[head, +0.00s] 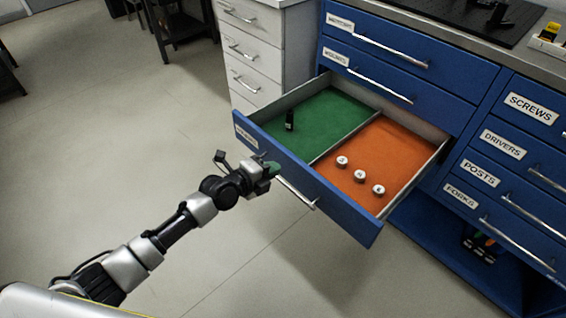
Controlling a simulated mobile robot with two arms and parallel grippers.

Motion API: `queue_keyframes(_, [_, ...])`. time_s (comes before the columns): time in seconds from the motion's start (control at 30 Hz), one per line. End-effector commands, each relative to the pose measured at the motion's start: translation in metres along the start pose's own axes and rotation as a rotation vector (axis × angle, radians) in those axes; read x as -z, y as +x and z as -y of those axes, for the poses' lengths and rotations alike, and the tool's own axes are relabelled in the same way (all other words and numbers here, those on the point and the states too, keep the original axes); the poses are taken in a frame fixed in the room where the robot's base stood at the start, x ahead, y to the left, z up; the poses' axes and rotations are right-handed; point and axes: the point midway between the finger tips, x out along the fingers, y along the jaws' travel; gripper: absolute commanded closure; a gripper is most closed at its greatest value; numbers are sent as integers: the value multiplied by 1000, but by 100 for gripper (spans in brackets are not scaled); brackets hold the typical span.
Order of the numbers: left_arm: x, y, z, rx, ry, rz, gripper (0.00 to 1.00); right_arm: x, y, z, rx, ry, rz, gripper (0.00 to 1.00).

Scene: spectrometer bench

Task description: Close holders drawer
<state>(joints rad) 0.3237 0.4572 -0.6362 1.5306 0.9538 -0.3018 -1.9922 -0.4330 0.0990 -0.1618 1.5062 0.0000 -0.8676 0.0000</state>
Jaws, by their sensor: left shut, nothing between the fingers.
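The holders drawer (345,212) is pulled well out of the blue cabinet, with its front panel facing me. Its label is mostly too small to read. Inside, a divider parts a green-lined left compartment (335,105) from an orange-lined right compartment (395,150). A small black upright item (290,120) stands in the green part. Three small round silver pieces (360,176) stand in the orange part. My left gripper (270,168) is shut and empty at the drawer's front, by the left end of its silver handle (297,192). I cannot tell whether it touches. My right gripper is not in view.
Other blue drawers above (400,60) and to the right (500,165) are shut, with handles sticking out. A white drawer cabinet (262,50) stands to the left. The floor (100,130) in front is clear. Dark items sit in an open space low on the right.

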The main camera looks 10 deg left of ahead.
Motion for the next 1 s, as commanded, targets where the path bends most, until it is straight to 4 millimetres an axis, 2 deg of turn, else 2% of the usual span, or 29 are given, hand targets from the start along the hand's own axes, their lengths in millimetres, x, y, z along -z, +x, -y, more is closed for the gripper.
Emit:
queue_keyframes(0.1, [0, 20, 7, 2, -3, 0, 100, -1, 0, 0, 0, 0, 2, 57])
queue_keyframes(0.3, [0, 36, 12, 0, -2, 0, 100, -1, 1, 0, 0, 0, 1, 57])
queue_keyframes(0.87, [0, 41, 12, 0, -1, 0, 100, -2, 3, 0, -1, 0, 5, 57])
queue_keyframes(1.0, [0, 48, 13, 0, 1, 0, 100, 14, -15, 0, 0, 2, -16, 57])
